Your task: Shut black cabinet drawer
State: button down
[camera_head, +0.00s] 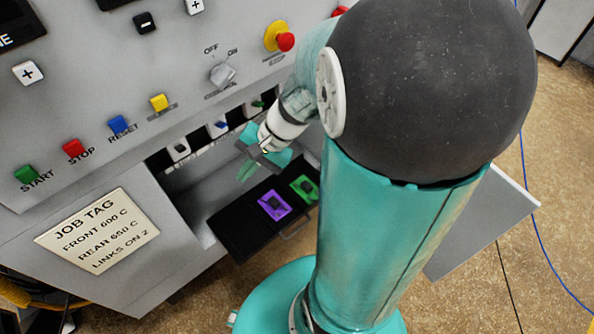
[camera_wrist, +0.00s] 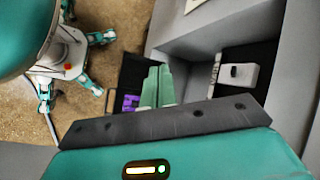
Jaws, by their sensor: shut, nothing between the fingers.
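The black drawer (camera_head: 238,226) stands pulled out of the grey cabinet, with a thin handle (camera_head: 296,229) on its front edge. A purple piece (camera_head: 274,204) and a green piece (camera_head: 304,188) lie in it. My gripper (camera_head: 247,170) is shut and empty, pointing down near the cabinet opening, above the inner part of the drawer. In the wrist view its green fingers (camera_wrist: 158,88) are together, and the drawer (camera_wrist: 132,75) shows beside them with part of the purple piece (camera_wrist: 130,103). I cannot tell whether the fingers touch the drawer.
The control panel above carries a green start button (camera_head: 27,175), a red stop button (camera_head: 73,149), a blue reset button (camera_head: 118,124) and a rotary switch (camera_head: 222,74). A job tag (camera_head: 97,230) is at the left. A grey panel (camera_head: 480,225) sticks out at the right. A blue cable (camera_head: 541,230) crosses the floor.

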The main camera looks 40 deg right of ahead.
jog(key=d+f+m+t, duration=0.6)
jog(key=d+f+m, duration=0.8)
jog(key=f, duration=0.3)
jog(key=s+d+f+m+h, duration=0.3)
jog(key=s+d+f+m, duration=0.25)
jog(key=f, duration=0.35)
jog(key=s+d+f+m+h, duration=0.45)
jog(key=s+f, duration=0.25)
jog(key=f, duration=0.2)
jog(key=y, duration=0.1)
send_near(313, 206)
notch_tip(313, 206, down, 4)
jog(key=w, duration=0.2)
jog(key=shift+w+a+f+m, duration=0.1)
jog(key=shift+w+a+m, duration=0.05)
jog(key=shift+w, duration=0.35)
jog(key=shift+w+a+f+m, duration=0.1)
jog(key=shift+w+f+m, duration=0.05)
jog(key=shift+w, duration=0.3)
jog(key=shift+d, duration=0.1)
